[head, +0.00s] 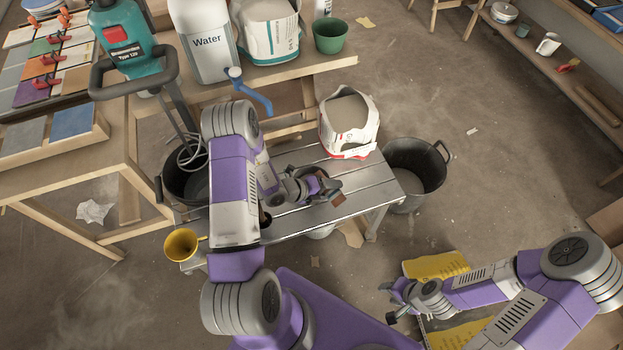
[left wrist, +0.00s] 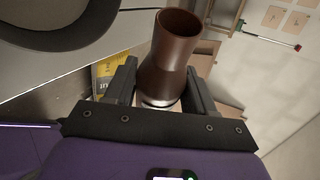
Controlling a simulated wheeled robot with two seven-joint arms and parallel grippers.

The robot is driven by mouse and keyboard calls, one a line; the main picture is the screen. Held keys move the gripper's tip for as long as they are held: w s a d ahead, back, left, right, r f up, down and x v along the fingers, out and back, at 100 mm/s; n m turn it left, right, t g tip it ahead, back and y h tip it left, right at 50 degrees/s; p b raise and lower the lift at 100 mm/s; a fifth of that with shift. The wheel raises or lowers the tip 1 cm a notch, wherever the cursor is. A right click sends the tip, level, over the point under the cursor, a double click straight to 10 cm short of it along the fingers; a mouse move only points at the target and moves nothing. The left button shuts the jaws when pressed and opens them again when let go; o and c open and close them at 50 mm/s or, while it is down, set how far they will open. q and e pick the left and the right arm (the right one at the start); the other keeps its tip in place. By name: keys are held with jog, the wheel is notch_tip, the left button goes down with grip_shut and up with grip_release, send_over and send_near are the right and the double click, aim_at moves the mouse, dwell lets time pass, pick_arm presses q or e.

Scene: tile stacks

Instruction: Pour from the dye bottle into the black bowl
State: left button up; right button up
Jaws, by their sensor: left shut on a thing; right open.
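My left gripper (head: 326,190) is over the slatted bench and is shut on a brown waisted bottle (left wrist: 168,62), seen between the two fingers in the left wrist view. I take it for the dye bottle. Its open mouth shows at the top in that view. In the head view only a small brown part (head: 337,199) shows by the fingers. A large dark curved rim (left wrist: 62,38) fills the upper left of the left wrist view; I cannot tell whether it is the black bowl. No black bowl is clear in the head view. My right gripper (head: 389,300) is open and empty at lower right.
The bench (head: 375,190) holds an opened white bag (head: 349,125). A black bucket (head: 416,172) stands at its right, another (head: 184,180) at its left under a mixer (head: 124,42). A water canister (head: 206,40) stands behind.

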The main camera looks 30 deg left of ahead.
pick_arm(q)
jog(key=shift+n+h, duration=0.3)
jog(key=shift+h, duration=0.1)
jog(key=shift+w+a+r+p, duration=0.1)
jog(key=shift+a+r+p, duration=0.15)
jog(key=shift+r+p, duration=0.8)
jog(key=shift+w+a+r+p, duration=0.1)
jog(key=shift+a+r+p, duration=0.1)
jog(key=shift+r+p, duration=0.8)
jog(key=shift+b, duration=0.3)
jog(key=shift+r, duration=0.15)
jog(key=shift+r+n+h+p, duration=0.4)
jog(key=shift+n+h+p, duration=0.1)
jog(key=shift+h+p, duration=0.1)
jog(key=shift+a+f+n+h, duration=0.15)
jog(key=shift+f+n+h, duration=0.1)
jog(key=shift+n+h, duration=0.2)
jog(key=shift+n+h, duration=0.55)
jog(key=shift+h, duration=0.1)
jog(key=shift+w+a+f+b, duration=0.1)
jog(key=shift+f+b, duration=1.5)
jog(key=shift+f, duration=0.1)
jog(key=shift+w+a+f+b, duration=0.1)
jog(key=shift+f+b, duration=1.45)
jog(key=shift+f, duration=0.15)
jog(key=shift+r, duration=0.15)
jog(key=shift+a+r+n+h+b, duration=0.35)
jog(key=shift+r+n+h, duration=0.15)
jog(key=shift+n, duration=0.2)
